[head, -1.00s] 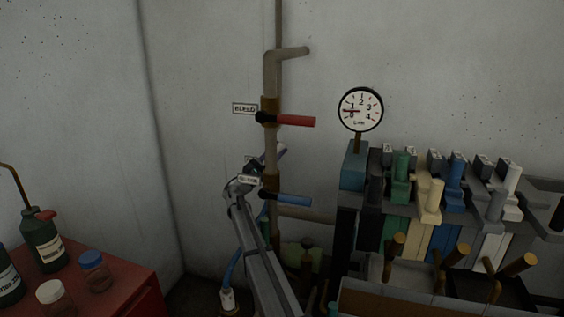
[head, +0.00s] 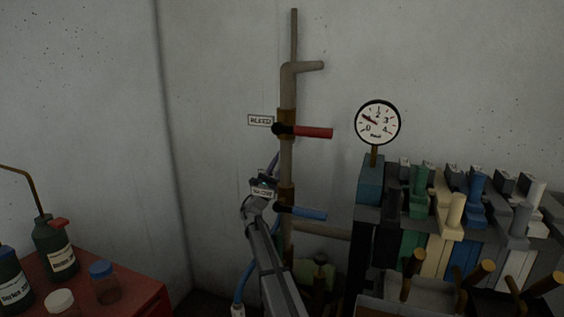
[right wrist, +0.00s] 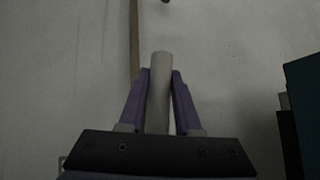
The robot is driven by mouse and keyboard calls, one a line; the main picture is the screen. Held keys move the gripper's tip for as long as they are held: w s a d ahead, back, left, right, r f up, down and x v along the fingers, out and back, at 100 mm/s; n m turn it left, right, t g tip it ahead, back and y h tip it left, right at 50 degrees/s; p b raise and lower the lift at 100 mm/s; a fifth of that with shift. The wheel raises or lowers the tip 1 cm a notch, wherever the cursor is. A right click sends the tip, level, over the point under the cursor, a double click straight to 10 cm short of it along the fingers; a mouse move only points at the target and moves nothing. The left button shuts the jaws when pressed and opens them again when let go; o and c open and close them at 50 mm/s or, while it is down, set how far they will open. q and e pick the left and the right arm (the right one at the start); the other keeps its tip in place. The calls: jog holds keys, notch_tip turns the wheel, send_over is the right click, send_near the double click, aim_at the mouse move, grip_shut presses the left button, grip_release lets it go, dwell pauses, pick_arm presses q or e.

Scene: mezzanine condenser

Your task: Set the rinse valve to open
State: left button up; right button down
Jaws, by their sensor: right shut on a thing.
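My right gripper (right wrist: 160,78) is shut on a pale round bar, likely a valve handle (right wrist: 160,63), which stands upright between its purple fingers. In the head view my right gripper (head: 273,162) is raised in front of the vertical pipe (head: 288,152), between a red-handled valve (head: 313,132) and a blue-handled valve (head: 306,213). The red one has a "BLEED" sign (head: 260,120); both handles point right. No rinse label is readable, and the gripper hides the held valve's body. My left gripper is out of view.
A pressure gauge (head: 377,123) stands right of the pipe, above a bank of coloured levers (head: 455,205). A red cabinet (head: 120,290) with bottles and jars is at lower left.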

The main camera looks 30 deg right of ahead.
jog(key=c, duration=0.6)
grip_release()
jog(key=shift+a+f, duration=0.1)
jog(key=b+v, duration=0.5)
jog(key=v, duration=0.2)
jog(key=shift+a+f, duration=0.2)
jog(key=shift+s, duration=0.1)
